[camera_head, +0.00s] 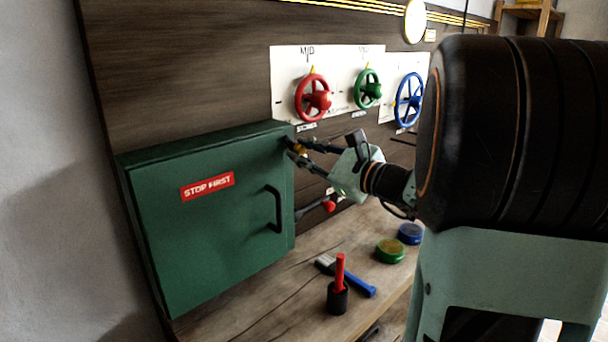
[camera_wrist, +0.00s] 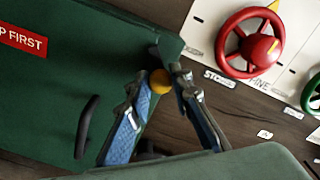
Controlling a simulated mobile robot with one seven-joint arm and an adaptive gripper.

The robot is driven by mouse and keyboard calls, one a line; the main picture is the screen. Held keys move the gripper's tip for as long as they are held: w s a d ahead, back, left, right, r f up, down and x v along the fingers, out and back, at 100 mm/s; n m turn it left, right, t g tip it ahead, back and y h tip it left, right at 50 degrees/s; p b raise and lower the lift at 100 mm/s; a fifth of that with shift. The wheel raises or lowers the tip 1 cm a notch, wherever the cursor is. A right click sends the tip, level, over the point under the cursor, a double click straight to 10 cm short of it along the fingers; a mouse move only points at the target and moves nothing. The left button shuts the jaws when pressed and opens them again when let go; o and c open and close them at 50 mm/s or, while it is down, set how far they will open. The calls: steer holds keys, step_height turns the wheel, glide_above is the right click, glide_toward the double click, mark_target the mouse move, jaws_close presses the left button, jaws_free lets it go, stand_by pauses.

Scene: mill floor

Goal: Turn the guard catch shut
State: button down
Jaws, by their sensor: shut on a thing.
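The guard is a green box door (camera_head: 215,225) with a red "STOP FIRST" label and a black handle (camera_head: 274,208); it looks shut. The catch, with a yellow-orange knob (camera_wrist: 161,81), sits at the door's upper right edge. It also shows in the head view (camera_head: 299,149). My gripper (camera_wrist: 168,84) reaches in from the right, its fingers shut on the catch, with one finger on each side of the knob. The fingers hide part of the catch, so I cannot tell exactly how far it is turned.
Red (camera_head: 313,97), green (camera_head: 367,89) and blue (camera_head: 408,99) wheels stand on the wall above. On the bench (camera_head: 240,318) are a brush (camera_head: 358,284), a black cup (camera_head: 338,298) with a red handle, and green (camera_head: 390,251) and blue (camera_head: 410,234) round tins. A red-knobbed lever (camera_head: 328,207) sits beside the door.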

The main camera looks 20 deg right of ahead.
steer(key=n+b, duration=1)
steer(key=b, duration=0.8)
steer(key=shift+f, duration=0.2)
steer(key=shift+r, duration=0.1)
steer(key=c, duration=1.7)
jaws_free()
steer(key=shift+c, duration=0.2)
